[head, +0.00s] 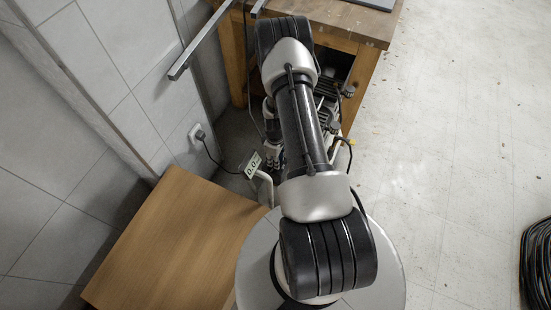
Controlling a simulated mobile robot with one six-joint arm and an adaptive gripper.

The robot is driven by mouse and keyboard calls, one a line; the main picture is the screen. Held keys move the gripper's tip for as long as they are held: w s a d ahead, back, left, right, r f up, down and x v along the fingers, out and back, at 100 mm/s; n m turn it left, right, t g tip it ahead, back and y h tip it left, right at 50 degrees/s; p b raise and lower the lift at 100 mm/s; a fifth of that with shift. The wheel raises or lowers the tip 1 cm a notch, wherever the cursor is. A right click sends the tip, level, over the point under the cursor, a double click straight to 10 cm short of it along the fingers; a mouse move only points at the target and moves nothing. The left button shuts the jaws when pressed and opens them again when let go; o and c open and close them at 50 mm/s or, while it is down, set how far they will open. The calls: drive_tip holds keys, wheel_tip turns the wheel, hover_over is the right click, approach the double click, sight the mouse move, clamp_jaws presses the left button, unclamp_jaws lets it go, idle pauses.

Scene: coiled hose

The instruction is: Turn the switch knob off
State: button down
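My arm reaches from the bottom middle up to the bench and covers much of the centre in the head view. What looks like my gripper (274,157) shows only in part, small, to the left of the arm's long link; I cannot tell whether its fingers are open or shut. Behind the arm stands a dark ribbed machine (331,90), partly hidden, with small dark round parts on its right. I cannot make out which part is the switch knob, or its setting.
A wooden workbench (345,19) stands behind the machine. A wooden top (175,240) lies at lower left by the tiled wall. A black plug (200,135) with a cable sits in a wall socket. A coiled hose (538,265) lies far right. The floor between is clear.

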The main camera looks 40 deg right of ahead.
drive_tip(key=c, duration=1.3)
unclamp_jaws()
wheel_tip(320, 180, up, 12)
drive_tip(key=shift+r, duration=0.1)
